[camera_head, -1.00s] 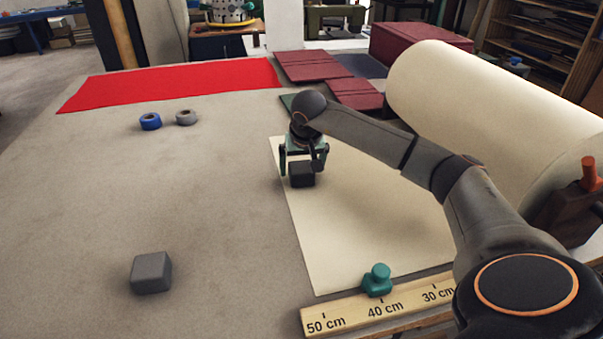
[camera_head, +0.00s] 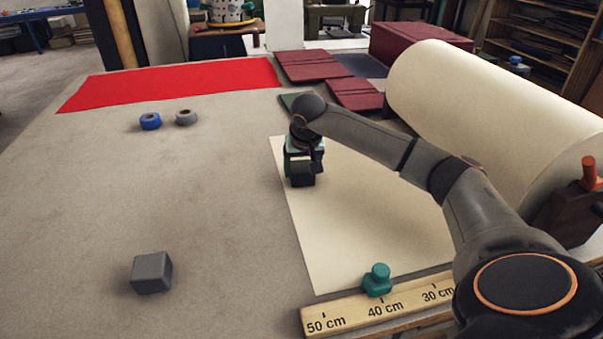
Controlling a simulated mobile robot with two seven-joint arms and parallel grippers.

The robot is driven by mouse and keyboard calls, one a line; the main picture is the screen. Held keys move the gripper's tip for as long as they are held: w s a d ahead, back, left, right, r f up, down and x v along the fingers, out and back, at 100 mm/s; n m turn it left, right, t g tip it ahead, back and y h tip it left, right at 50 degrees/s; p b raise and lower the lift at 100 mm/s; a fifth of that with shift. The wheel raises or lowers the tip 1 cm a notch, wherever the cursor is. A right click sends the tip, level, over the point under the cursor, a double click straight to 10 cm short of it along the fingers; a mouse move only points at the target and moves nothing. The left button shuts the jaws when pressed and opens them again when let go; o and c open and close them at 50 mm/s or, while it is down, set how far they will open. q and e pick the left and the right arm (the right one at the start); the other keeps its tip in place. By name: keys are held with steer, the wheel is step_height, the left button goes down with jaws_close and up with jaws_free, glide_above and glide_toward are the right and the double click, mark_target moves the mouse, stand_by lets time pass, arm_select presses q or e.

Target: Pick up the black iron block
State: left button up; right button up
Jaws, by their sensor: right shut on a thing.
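The black iron block (camera_head: 302,180) is a small dark block at the left edge of the cream sheet (camera_head: 365,220). My right gripper (camera_head: 303,170) is above it, pointing down, with its fingers closed on the block's sides. The arm and the fingers hide part of the block's top. I cannot tell whether the block touches the sheet. A larger grey block (camera_head: 151,273) stands apart at the lower left of the table. My left gripper is not in view.
A large cream roll (camera_head: 480,110) lies at the right. A wooden ruler (camera_head: 345,315) with a green knob (camera_head: 377,280) runs along the front edge. Two tape rolls, blue (camera_head: 150,121) and grey (camera_head: 186,117), and red cloth (camera_head: 175,82) lie farther back. The table's left middle is clear.

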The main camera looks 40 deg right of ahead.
jaws_close()
steer(key=shift+w+r, duration=0.1)
steer(key=shift+r, duration=0.1)
steer(key=shift+r, duration=0.1)
